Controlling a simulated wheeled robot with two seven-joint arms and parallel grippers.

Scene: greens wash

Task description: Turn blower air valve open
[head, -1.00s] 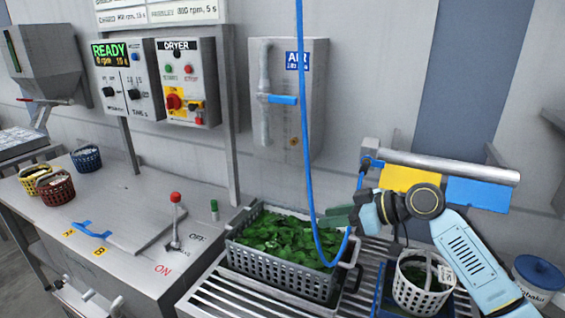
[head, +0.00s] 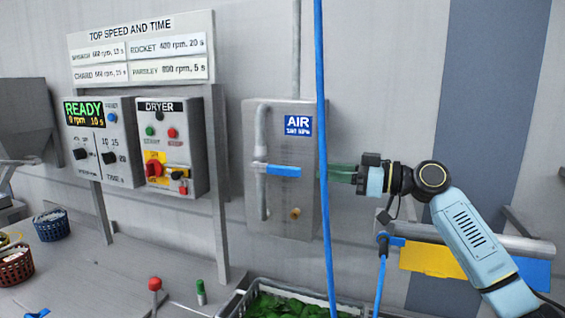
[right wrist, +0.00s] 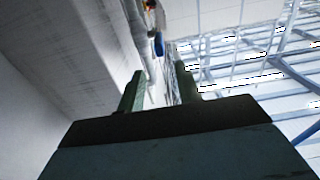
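The blower air valve has a blue lever handle (head: 284,171) on a vertical grey pipe (head: 261,150), mounted on the wall panel labelled AIR (head: 298,125). The lever lies horizontal, across the pipe, pointing right. My right gripper (head: 325,173) is level with the lever and to the right of its free end, apart from it in the picture. Its green fingers point left. In the right wrist view the fingers (right wrist: 160,88) stand apart with nothing between them, and the blue handle (right wrist: 158,44) shows beyond them. My left gripper is not in view.
A blue hose (head: 323,220) hangs in front of the panel's right edge, near my right fingertips. The dryer control box (head: 172,148) is on the left. A grey blower tube (head: 530,245) lies below my right arm. A basket of greens (head: 285,305) is at the bottom.

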